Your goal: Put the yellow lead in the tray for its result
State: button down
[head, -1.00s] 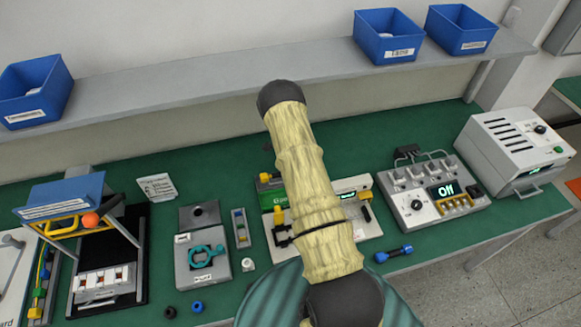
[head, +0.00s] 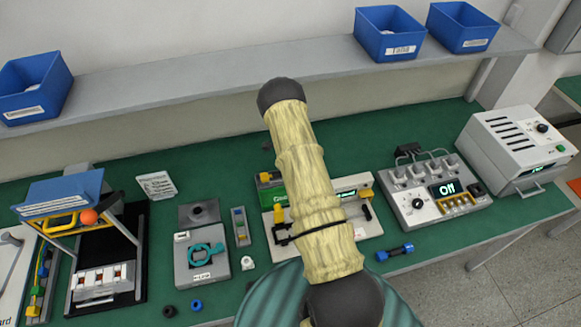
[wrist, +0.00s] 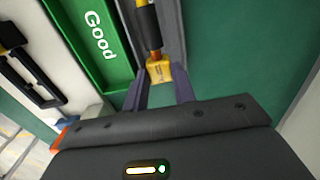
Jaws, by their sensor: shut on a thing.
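The yellow lead shows in the wrist view as a yellow block end (wrist: 158,71) with a black sleeve (wrist: 147,25) running up from it. My gripper (wrist: 160,84) is shut on the yellow end. A green tray marked "Good" (wrist: 98,38) lies just left of the lead, with a grey strip beside it; I cannot tell how high the lead is above them.
A white board with a black clamp (wrist: 20,75) lies left of the tray. A grey unit reading "Off" (head: 415,212) and a white box (head: 510,150) stand to the right. A blue-ended part (head: 395,252) lies near the bench front. A shelf (head: 220,80) with blue bins runs behind.

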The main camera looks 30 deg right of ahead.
jog(key=shift+w+f+b, duration=0.1)
jog(key=shift+f+b, duration=0.55)
jog(key=shift+f, duration=0.2)
jog(key=shift+f+b, duration=0.55)
jog(key=shift+f, duration=0.1)
dwell(0.5)
jog(key=c, duration=1.1)
grip_release()
jog(key=shift+o, duration=0.2)
jog(key=shift+w+r, duration=0.1)
jog(key=shift+r, duration=0.4)
notch_tip(320, 180, up, 16)
jog(key=b, duration=0.4)
jog(key=shift+s+r, duration=0.2)
jog(key=shift+s, duration=0.05)
jog(key=shift+d, duration=0.1)
